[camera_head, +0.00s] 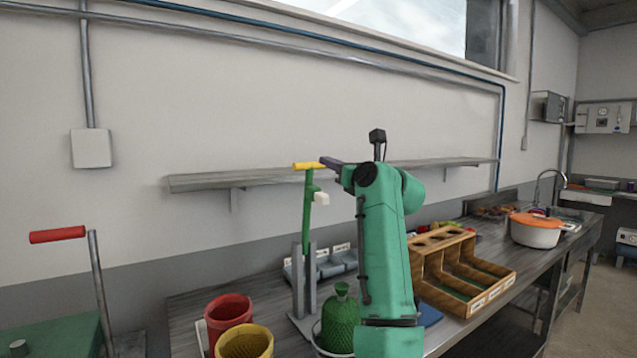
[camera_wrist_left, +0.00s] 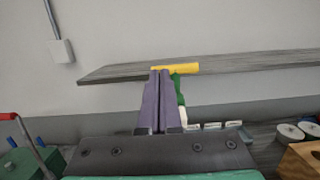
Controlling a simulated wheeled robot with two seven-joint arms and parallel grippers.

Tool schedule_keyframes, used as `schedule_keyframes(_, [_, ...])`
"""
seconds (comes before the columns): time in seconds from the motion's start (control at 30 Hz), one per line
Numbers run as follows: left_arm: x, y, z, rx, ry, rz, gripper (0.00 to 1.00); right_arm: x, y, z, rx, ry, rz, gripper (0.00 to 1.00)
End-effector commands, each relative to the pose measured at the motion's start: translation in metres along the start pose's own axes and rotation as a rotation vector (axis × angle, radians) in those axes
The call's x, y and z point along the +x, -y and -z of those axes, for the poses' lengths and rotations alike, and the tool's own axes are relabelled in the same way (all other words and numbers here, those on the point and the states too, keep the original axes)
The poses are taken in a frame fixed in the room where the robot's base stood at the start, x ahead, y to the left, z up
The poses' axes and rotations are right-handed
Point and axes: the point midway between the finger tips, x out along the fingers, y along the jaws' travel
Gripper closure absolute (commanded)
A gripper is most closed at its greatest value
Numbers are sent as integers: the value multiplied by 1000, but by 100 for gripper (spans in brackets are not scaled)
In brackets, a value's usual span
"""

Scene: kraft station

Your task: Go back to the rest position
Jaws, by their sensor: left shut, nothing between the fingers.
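My left arm stands upright in the middle of the head view, and its dark left gripper (camera_head: 328,162) points to the left at about the height of the wall shelf. In the left wrist view the two fingers of the left gripper (camera_wrist_left: 159,74) lie together, shut and empty. The tips appear close to the yellow handle (camera_head: 308,166) on top of a green lever stand (camera_head: 307,215). The yellow handle (camera_wrist_left: 182,68) also shows just beyond the tips in the wrist view. I cannot tell whether they touch. My right gripper is not in view.
The workbench (camera_head: 190,301) carries a red cup (camera_head: 228,311), a yellow cup (camera_head: 246,345), a green bottle (camera_head: 341,318), a wooden compartment box (camera_head: 492,294) and a white pot (camera_head: 537,235). The wall shelf (camera_head: 240,178) runs behind the lever stand.

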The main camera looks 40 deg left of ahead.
Motion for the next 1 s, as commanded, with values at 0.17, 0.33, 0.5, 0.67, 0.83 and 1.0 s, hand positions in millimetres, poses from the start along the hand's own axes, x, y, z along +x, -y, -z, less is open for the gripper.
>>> schedule_keyframes(0.17, [-11,0,-11,-1,1,1,100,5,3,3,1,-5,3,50])
schedule_keyframes(0.33, [-11,0,-12,0,1,1,100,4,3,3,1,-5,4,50])
schedule_keyframes(0.5, [-11,0,-11,0,0,1,100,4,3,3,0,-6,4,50])
schedule_keyframes(0.67, [-11,0,-11,0,0,1,100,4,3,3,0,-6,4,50])
schedule_keyframes(0.83, [-6,-3,-1,147,161,-33,100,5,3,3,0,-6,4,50])
schedule_keyframes(1.0, [-50,26,29,704,721,-11,100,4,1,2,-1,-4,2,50])
